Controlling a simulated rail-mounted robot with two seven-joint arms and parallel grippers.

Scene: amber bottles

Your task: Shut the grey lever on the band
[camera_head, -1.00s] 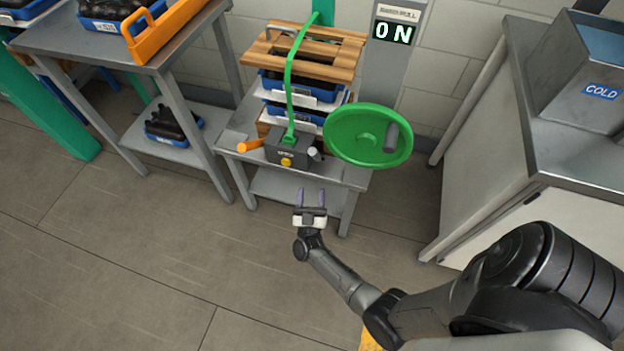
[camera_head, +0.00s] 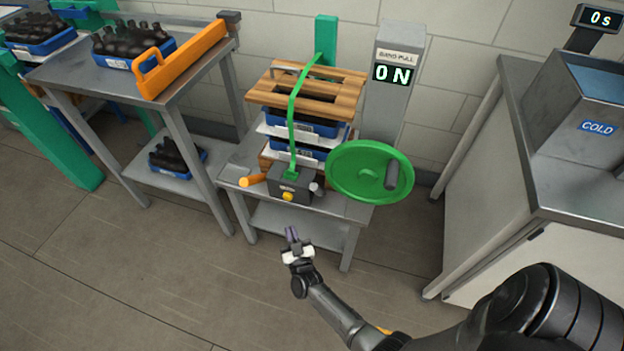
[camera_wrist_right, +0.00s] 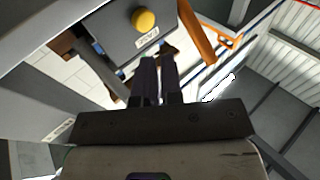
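The grey lever (camera_head: 317,188) sticks out at the right side of a dark grey buckle box (camera_head: 291,180) on the green band (camera_head: 293,110). An orange lever (camera_head: 252,181) sticks out at the box's left side. The box front has a yellow button (camera_head: 288,197). My right gripper (camera_head: 292,234) is in front of and below the box, apart from it, with its fingers together and empty. In the right wrist view, the fingers (camera_wrist_right: 158,78) point toward the box and its yellow button (camera_wrist_right: 144,20); I cannot clearly pick out the grey lever there. My left gripper is not in view.
The band passes over a wooden slatted board (camera_head: 318,92) atop stacked blue crates (camera_head: 300,124). A green handwheel (camera_head: 352,165) stands close right of the grey lever. A display post (camera_head: 393,95) reads ON. A table (camera_head: 180,98) stands left, a COLD bin (camera_head: 585,95) right.

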